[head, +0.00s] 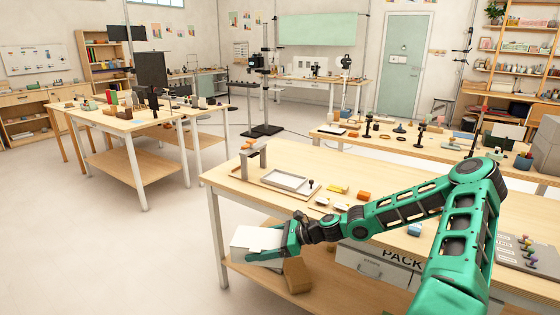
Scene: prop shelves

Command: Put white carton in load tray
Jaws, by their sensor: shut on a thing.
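The white carton (254,238) is in my gripper (275,244), whose green fingers are shut on its right side. They hold the carton in front of the near workbench's left end, and it looks lower in the picture than the benchtop. A shallow grey tray (290,181), likely the load tray, lies on the bench beyond the carton, up and to the right. Its floor looks empty. My gripper and the carton are apart from the tray. The carton's right edge is partly hidden by the fingers.
The benchtop (340,174) holds small yellow, orange, white and blue items right of the tray. A grey bracket (252,160) stands at the tray's far left. A brown box (297,274) sits on the lower shelf below my gripper. Open floor lies left of the bench.

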